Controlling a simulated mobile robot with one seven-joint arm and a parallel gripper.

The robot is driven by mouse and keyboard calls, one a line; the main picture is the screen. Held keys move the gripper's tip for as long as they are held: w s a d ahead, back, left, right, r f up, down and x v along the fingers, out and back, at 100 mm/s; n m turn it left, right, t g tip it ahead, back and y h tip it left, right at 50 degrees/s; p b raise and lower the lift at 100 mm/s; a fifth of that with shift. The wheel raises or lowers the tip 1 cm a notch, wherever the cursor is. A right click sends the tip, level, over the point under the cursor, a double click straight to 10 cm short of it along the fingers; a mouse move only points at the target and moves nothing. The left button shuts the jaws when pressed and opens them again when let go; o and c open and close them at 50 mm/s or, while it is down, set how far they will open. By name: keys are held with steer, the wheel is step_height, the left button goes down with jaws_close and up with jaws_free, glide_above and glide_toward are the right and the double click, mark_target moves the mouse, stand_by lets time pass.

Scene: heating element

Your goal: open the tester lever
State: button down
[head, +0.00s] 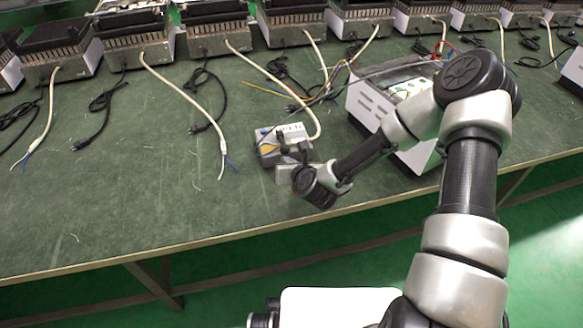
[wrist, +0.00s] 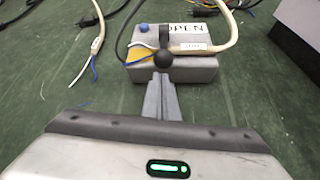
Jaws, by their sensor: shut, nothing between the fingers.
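The tester (head: 268,148) is a small grey box on the green table, left of my wrist in the head view. In the wrist view the tester (wrist: 195,68) has an "OPEN" label, a blue button and a yellow patch on top. Its lever (wrist: 164,52) is dark with a round black knob and stands at the front edge. My gripper (wrist: 161,78) is shut and empty. Its fingertips are just in front of the tester, right below the knob; I cannot tell whether they touch it.
A white cable (wrist: 225,30) runs onto the tester. A white case with a green board (head: 408,85) stands to the right, close to my arm. Several heater units (head: 140,45) with loose cables line the back. The table's front left (head: 110,210) is clear.

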steer(key=shift+x, duration=1)
steer(key=shift+r, duration=0.15)
